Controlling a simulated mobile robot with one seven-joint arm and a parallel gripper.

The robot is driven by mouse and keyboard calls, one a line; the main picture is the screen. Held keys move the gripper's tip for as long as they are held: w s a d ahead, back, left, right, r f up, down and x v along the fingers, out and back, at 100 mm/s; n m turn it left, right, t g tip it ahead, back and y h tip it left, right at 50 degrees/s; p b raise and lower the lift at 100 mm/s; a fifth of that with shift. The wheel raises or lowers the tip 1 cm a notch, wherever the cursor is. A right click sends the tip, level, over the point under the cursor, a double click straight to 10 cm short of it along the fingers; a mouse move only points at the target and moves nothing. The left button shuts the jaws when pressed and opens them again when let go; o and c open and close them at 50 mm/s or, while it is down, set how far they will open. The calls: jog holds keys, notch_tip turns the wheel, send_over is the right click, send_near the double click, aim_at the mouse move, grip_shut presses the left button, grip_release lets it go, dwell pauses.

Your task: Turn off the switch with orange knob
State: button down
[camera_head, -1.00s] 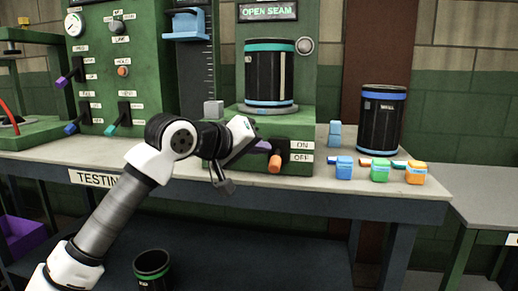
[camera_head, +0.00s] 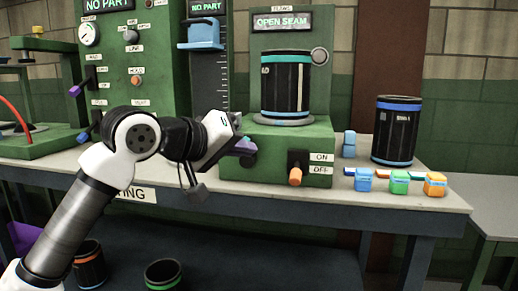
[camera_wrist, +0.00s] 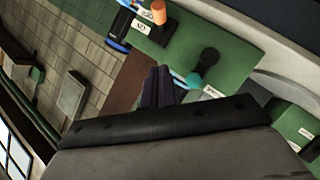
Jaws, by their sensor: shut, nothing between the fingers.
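The switch with the orange knob (camera_head: 296,176) is on the front of the green machine base under the OPEN SEAM sign. Its lever points down, with the knob level with the OFF label and below ON. The knob also shows at the top of the wrist view (camera_wrist: 158,12). My gripper (camera_head: 244,147) is left of this switch and apart from it, in front of the base's left part. In the wrist view, its dark fingers (camera_wrist: 160,85) are together and empty. A teal-knobbed switch (camera_wrist: 192,80) appears just right of the fingertips there; my gripper mostly hides it in the head view.
A dark canister (camera_head: 286,85) stands on the machine and another (camera_head: 396,130) on the table at right. Several small colored blocks, including an orange one (camera_head: 435,184), lie right of the switch. A green panel (camera_head: 140,60) with other switches stands at left. Space before the orange knob is clear.

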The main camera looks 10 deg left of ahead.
jog(key=shift+v, duration=1.5)
jog(key=shift+f, duration=0.15)
